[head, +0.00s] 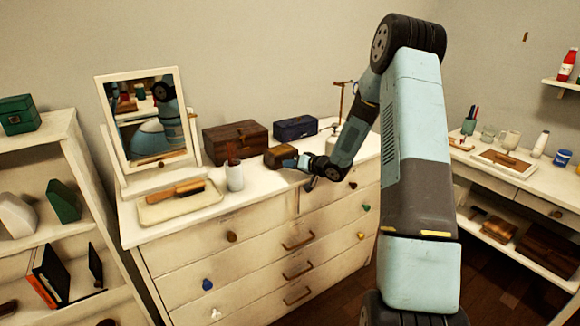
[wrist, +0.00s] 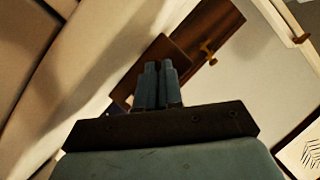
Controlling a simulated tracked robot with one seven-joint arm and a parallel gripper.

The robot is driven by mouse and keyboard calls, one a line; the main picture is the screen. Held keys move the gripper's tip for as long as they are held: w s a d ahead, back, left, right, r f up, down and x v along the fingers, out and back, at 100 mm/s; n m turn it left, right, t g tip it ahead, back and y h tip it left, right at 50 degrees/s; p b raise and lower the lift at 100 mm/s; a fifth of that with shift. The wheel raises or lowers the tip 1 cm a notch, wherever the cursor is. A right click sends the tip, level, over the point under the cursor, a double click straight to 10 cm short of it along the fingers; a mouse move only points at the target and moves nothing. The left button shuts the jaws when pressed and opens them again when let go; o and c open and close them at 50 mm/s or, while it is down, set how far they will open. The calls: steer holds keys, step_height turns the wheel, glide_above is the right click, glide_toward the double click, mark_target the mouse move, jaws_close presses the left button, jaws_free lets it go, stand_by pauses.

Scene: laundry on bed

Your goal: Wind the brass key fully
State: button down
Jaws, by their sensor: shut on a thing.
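A small brown wooden box (head: 281,156) sits on the white dresser top, in front of the larger chests. My gripper (head: 293,162) is at its right side, with the fingertips up against it. In the wrist view the box (wrist: 165,58) lies just beyond my fingers (wrist: 158,66), which are close together, shut on the brass key at the box's side. The key itself is hidden by the fingers, so I cannot see how far it is turned.
A large wooden chest (head: 236,142) and a dark blue box (head: 295,128) stand behind. A tray (head: 180,205) with brushes and a mirror (head: 147,120) stand further left. A brass fitting (wrist: 208,52) shows in the wrist view.

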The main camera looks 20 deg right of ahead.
steer(key=shift+f, duration=0.1)
steer(key=c, duration=1.3)
jaws_free()
steer(key=v, duration=1.3)
steer(key=shift+s+d, duration=0.2)
steer(key=shift+s, duration=0.1)
